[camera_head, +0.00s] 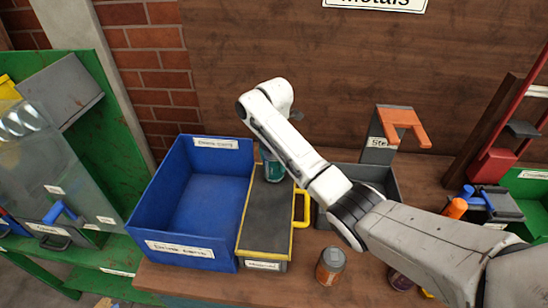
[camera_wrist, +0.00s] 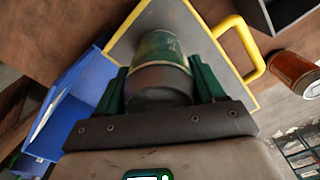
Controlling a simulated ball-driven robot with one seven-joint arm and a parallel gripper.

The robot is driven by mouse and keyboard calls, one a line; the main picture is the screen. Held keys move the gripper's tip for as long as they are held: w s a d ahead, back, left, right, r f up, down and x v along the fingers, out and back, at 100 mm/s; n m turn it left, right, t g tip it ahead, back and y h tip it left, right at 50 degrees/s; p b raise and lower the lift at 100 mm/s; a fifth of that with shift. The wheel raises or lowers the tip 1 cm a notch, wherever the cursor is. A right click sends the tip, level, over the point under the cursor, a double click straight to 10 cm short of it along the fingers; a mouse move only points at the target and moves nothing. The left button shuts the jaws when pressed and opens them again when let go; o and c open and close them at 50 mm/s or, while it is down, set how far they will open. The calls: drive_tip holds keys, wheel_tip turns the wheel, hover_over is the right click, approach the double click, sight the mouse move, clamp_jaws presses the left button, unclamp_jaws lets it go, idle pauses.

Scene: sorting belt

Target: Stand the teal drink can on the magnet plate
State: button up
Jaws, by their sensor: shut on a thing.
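The teal drink can (camera_head: 273,171) is upright over the far part of the magnet plate (camera_head: 263,222), a dark slab with a yellow border. In the wrist view the can (camera_wrist: 162,50) lies between the two green fingers of my gripper (camera_wrist: 161,84), which is shut on it. The plate's dark surface (camera_wrist: 205,58) shows behind the can in that view. I cannot tell whether the can's base touches the plate.
A blue drink cans bin (camera_head: 190,252) stands left of the plate. A yellow handle (camera_head: 302,208) juts from the plate's right side. A grey bin (camera_head: 380,178) is behind my arm. An orange-brown can (camera_head: 330,266) stands on the table to the right.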

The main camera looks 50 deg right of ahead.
drive_tip(key=shift+f, duration=0.3)
drive_tip(key=o, duration=1)
drive_tip(key=shift+r, duration=0.1)
drive_tip(key=shift+r, duration=0.55)
wheel_tip(320, 180, up, 11)
drive_tip(key=p, duration=0.6)
drive_tip(key=shift+r, duration=0.1)
